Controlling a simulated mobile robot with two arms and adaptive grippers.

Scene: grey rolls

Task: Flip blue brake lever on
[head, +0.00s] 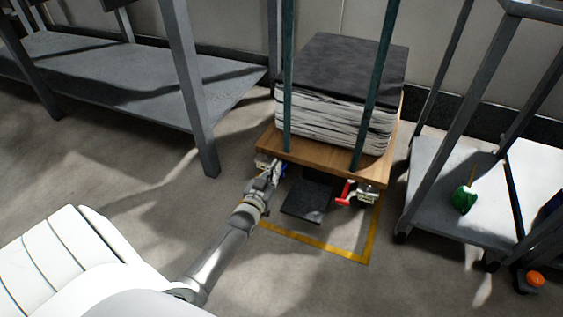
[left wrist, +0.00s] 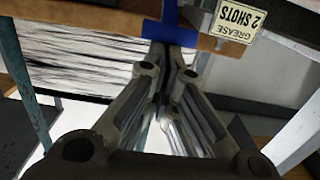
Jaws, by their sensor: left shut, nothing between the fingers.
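The blue brake lever (head: 281,169) is at the left front corner of a wooden-decked cart (head: 318,157), low under the deck edge. In the left wrist view the blue lever (left wrist: 170,32) lies right at my fingertips; I cannot tell whether they touch it. My left gripper (head: 273,171) reaches to this corner and partly covers the lever. In the left wrist view my left gripper (left wrist: 163,58) has its fingers together with nothing between them. My right gripper is not in view.
A red lever (head: 345,191) sits at the cart's right front corner. A dark plate (head: 306,200) lies between the corners. Yellow tape (head: 325,245) marks the floor. A grey shelf (head: 130,75) stands left; a grey trolley (head: 430,200) with a green item (head: 464,199) stands right.

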